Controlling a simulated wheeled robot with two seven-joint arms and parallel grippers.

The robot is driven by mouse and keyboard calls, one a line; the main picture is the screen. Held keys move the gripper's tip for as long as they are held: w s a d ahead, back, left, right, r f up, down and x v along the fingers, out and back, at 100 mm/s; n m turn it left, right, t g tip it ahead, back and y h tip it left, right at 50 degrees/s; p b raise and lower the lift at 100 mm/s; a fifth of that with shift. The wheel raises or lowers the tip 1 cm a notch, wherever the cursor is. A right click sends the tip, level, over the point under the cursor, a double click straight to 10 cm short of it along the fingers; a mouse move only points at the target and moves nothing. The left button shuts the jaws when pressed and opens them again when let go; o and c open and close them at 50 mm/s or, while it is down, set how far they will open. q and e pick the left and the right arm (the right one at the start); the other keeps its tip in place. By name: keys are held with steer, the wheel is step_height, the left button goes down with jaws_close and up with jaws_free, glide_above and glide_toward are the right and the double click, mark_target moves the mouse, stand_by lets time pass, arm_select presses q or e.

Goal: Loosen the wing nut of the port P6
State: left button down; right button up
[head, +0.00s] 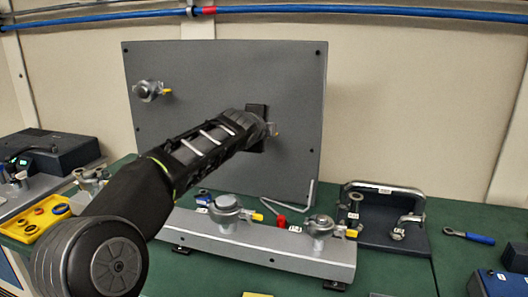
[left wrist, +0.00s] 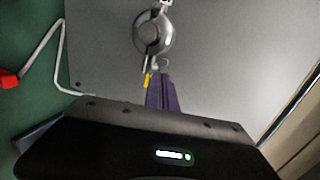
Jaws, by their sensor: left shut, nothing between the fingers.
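A grey upright panel (head: 215,75) carries a clamped port (head: 148,90) with a yellow-tipped wing nut at its upper left. A second clamped port (head: 271,129) sits at its right, mostly hidden behind my left gripper (head: 262,127). In the left wrist view this port's round metal clamp (left wrist: 154,33) and yellow tip (left wrist: 148,79) show just ahead of my shut, empty fingers (left wrist: 161,76). The fingertips are close to the clamp's screw end; I cannot tell whether they touch. No P6 label is readable. My right gripper is out of view.
A grey rail (head: 270,256) in front of the panel bears two more clamped ports (head: 229,209) (head: 320,228). A dark handled plate (head: 385,238) and a blue-handled wrench (head: 472,237) lie right, a yellow tray (head: 30,222) left.

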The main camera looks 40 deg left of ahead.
arm_select(q)
steer(key=shift+w+d+n+g+y+b, duration=0.2)
steer(key=shift+n+y+b, duration=0.2)
steer(key=shift+b, duration=0.65)
steer(key=shift+w+d+n+g+y+b, duration=0.15)
steer(key=shift+n+y+b, duration=0.25)
steer(key=shift+b, duration=0.65)
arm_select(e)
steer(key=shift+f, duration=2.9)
